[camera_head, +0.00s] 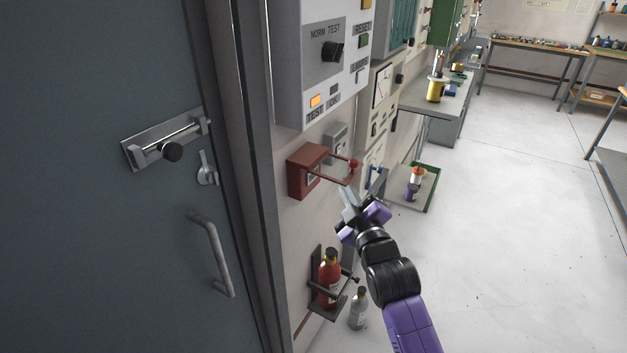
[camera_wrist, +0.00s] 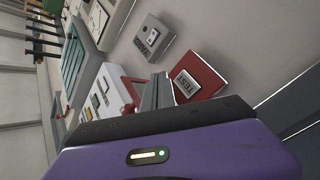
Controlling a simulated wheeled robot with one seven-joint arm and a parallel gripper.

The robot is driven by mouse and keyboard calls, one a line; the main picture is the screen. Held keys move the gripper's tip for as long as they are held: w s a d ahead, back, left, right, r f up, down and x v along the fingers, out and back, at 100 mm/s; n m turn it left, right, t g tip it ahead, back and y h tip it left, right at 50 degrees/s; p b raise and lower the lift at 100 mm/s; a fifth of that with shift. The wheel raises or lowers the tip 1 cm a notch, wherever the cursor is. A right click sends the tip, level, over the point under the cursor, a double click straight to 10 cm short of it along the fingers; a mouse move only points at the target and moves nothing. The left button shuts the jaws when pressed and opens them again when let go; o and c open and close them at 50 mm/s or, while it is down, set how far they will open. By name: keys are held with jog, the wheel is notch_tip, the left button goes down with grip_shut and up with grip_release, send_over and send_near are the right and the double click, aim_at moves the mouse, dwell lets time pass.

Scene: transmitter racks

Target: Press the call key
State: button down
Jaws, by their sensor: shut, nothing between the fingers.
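I cannot make out a control marked as the call key. A small grey wall box (camera_head: 335,142) sits behind a red box (camera_head: 308,172). In the wrist view the grey box (camera_wrist: 155,37) has a small key or switch and a dark label I cannot read surely. The red box (camera_wrist: 200,78) carries a plate reading TEST there. Red arms with a ball knob (camera_head: 353,163) stick out from the red box. My gripper (camera_head: 348,196) is shut and empty, just below and in front of these arms. Its fingers (camera_wrist: 157,92) overlap the red box in the wrist view.
A grey panel (camera_head: 301,60) with a rotary knob and a lit orange button hangs above. A red extinguisher (camera_head: 330,280) and a grey bottle (camera_head: 358,308) are below. A green-edged tray (camera_head: 428,195) is beyond. A dark door (camera_head: 100,250) is left; the floor at right is clear.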

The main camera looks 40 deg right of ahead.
jog(key=shift+w+a+b, duration=0.3)
jog(key=shift+w+b, duration=0.15)
jog(key=shift+w, duration=0.35)
jog(key=shift+w+a+b, duration=0.25)
jog(key=shift+w+b, duration=0.15)
jog(key=shift+w, duration=0.35)
jog(key=shift+w+a+b, duration=0.3)
jog(key=shift+w+b, duration=0.15)
jog(key=shift+w, duration=0.35)
jog(key=shift+w+a, duration=0.1)
jog(key=shift+w, duration=0.05)
jog(key=shift+w+a, duration=0.1)
jog(key=shift+w, duration=0.15)
jog(key=shift+w+b, duration=0.2)
jog(key=shift+b, duration=0.1)
dwell(0.5)
jog(key=shift+w+a+r, duration=0.1)
jog(key=shift+w+a, duration=0.3)
jog(key=shift+a, duration=0.05)
dwell(0.8)
jog(key=shift+s, duration=0.1)
jog(key=shift+s+d+f, duration=0.35)
jog(key=shift+s+d, duration=0.05)
jog(key=shift+s, duration=0.2)
